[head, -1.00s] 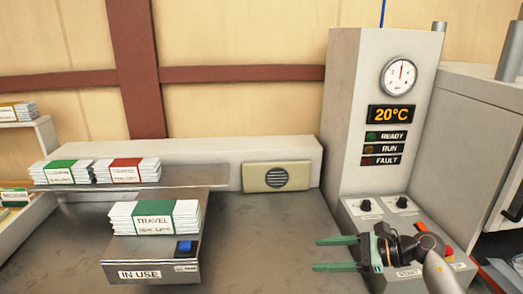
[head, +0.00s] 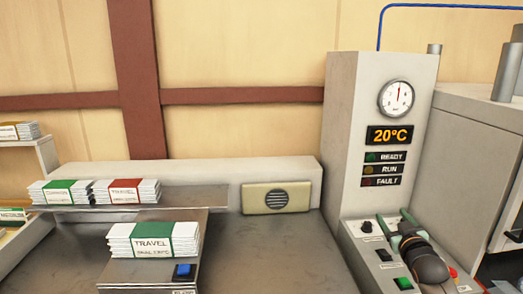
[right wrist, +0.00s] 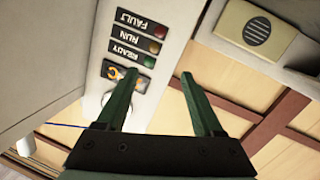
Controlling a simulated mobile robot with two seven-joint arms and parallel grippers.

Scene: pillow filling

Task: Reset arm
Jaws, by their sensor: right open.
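My right gripper (head: 396,220) is at the lower right in the head view, over the sloped control panel of the grey machine cabinet (head: 350,120). Its green fingers point away from me, and the wrist hides part of the panel. In the right wrist view the two green fingers (right wrist: 158,76) are spread with nothing between them. The cabinet's status labels (right wrist: 138,42) show upside down beyond the fingers. My left gripper is in neither view.
A stack of TRAVEL packets (head: 152,240) lies on a metal stand with a blue button (head: 183,270). More packets (head: 60,191) lie on a shelf behind. A beige speaker box (head: 277,199) is at the back. The bench between stand and cabinet is clear.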

